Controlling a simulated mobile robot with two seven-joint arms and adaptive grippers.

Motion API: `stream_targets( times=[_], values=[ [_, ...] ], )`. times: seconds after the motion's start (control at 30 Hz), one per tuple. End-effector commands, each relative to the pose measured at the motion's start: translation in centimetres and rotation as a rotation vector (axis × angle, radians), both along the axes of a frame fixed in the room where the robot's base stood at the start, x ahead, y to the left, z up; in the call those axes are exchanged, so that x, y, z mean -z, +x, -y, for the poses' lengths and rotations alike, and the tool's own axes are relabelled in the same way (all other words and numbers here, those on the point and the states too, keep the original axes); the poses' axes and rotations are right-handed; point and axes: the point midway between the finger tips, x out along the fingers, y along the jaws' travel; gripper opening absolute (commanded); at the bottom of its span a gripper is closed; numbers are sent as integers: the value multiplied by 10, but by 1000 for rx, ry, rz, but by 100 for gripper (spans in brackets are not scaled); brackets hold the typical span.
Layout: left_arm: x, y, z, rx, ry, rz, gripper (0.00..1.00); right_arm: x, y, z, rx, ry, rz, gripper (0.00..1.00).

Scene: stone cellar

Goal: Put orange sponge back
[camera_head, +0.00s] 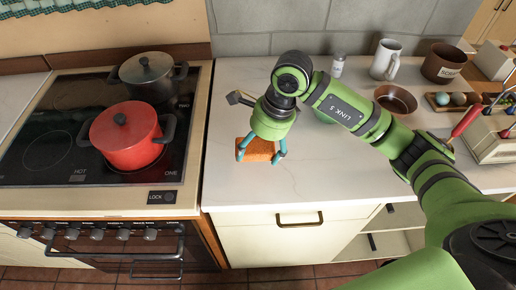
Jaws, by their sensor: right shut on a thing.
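The orange sponge (259,150) is at the left end of the white counter, near the stove. My right gripper (261,153) points down over it, with one teal finger at each side of the sponge. The gripper is shut on the sponge. Whether the sponge touches the counter or is held just above it, I cannot tell. The gripper body hides part of the sponge's top. My left gripper is not in the picture.
The stove (55,190) at left holds a red pot (126,140) and a grey pot (147,75). A white mug (385,60), a brown bowl (395,98) and a brown pot (443,64) stand at the back right. The counter's front middle (330,175) is clear.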

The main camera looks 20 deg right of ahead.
Motion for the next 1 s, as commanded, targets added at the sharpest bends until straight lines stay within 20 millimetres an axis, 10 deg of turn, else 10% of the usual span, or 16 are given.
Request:
stream_targets(
  times=[0.93,0.97,1.0],
  values=[
    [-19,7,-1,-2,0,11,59,57,19,6,-2,1,1,54],
    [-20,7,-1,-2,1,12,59,56,20,6,-2,1,1,89],
    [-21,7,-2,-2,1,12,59,55,19,6,-2,1,1,100]
  ],
)
